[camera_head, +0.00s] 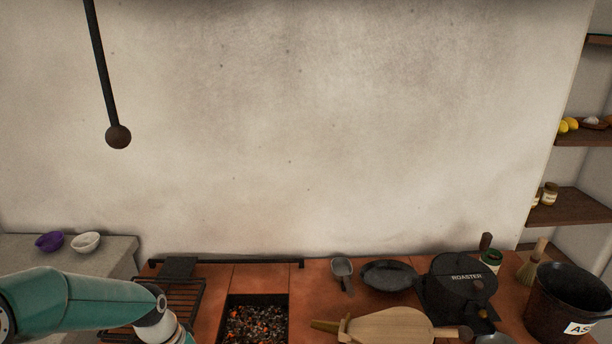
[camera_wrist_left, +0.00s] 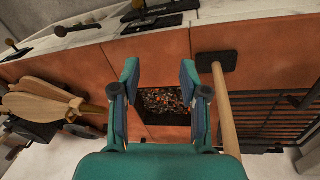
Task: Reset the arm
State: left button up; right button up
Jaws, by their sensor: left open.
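My left arm (camera_head: 85,301), teal with a pale wrist joint, comes in low at the left of the head view and reaches over the grill. Its hand is cut off by the bottom edge there. In the left wrist view my left gripper (camera_wrist_left: 160,88) is open. Nothing is held between its two teal fingers. The fire pit with glowing coals (camera_wrist_left: 165,101) shows beyond and between the fingertips. My right arm and gripper are in neither view.
The grill rack (camera_head: 180,295) lies left of the coals (camera_head: 255,322). Bellows (camera_head: 390,326), a roaster (camera_head: 458,285), a pan (camera_head: 389,275) and a bucket (camera_head: 560,305) crowd the right. A wooden handle (camera_wrist_left: 224,110) stands close beside my left gripper. A rod (camera_head: 103,70) hangs above.

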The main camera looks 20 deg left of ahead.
pick_arm(q)
jog(key=s+d+f+h, duration=0.1)
jog(key=d+f+h, duration=0.1)
jog(key=d+f, duration=1.2)
jog(key=s+d+f, duration=0.5)
jog(key=s+d, duration=0.2)
jog(key=d, duration=0.3)
jog(key=shift+s+d+f+n, duration=0.15)
jog(key=shift+s+f+n, duration=0.15)
jog(key=shift+f+n, duration=0.1)
